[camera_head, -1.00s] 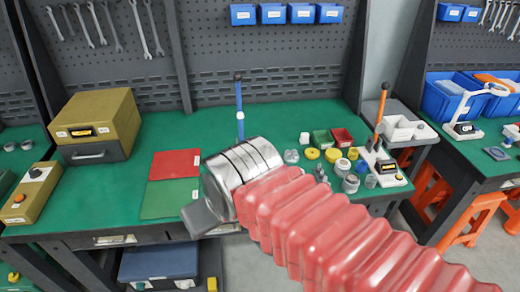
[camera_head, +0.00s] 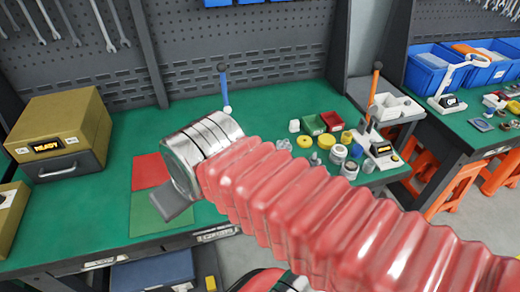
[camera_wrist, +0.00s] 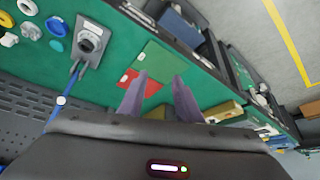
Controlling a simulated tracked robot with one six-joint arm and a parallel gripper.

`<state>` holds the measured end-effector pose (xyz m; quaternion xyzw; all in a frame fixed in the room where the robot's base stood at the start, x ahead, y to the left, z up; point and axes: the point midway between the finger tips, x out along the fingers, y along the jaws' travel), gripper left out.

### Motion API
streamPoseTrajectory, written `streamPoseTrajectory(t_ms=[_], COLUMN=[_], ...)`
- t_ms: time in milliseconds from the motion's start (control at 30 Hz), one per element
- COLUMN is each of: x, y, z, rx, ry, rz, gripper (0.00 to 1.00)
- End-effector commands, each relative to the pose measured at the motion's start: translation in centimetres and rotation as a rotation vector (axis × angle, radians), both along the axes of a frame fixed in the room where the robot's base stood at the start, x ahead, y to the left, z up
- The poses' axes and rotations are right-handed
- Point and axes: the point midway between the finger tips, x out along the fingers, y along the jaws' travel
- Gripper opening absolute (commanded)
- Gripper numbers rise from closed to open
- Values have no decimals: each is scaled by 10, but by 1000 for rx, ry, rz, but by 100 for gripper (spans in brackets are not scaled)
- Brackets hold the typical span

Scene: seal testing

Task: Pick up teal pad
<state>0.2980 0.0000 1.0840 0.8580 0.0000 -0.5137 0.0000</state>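A flat green sheet (camera_head: 145,215) and a flat red sheet (camera_head: 150,170) lie on the green bench top, and both show in the wrist view, green (camera_wrist: 153,58) and red (camera_wrist: 128,80). Among the small parts, a blue round piece (camera_wrist: 56,26) shows in the wrist view. My gripper (camera_wrist: 160,76) has its two purple-grey fingers apart with nothing between them. In the head view its silver wrist and a grey finger (camera_head: 170,205) are above the front of the bench, partly covering the green sheet.
A yellow box (camera_head: 50,130) marked READY stands at the left. A blue-handled lever device (camera_head: 224,90) stands behind my wrist. Another bench with blue bins (camera_head: 425,72) is further right.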

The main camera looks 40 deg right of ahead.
Motion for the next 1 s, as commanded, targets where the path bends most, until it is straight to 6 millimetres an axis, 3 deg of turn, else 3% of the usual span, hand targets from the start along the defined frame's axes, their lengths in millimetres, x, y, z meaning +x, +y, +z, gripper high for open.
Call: streamPoseTrajectory(t_ms=[267,467,767,1000], x=[7,32,82,115], y=[-5,-25,-82,-144], z=[2,5,3,-9], rx=[32,146,388,580], ry=[10,43,92,116], rz=[-66,-303,-821,-1244], gripper=[48,62,63,63])
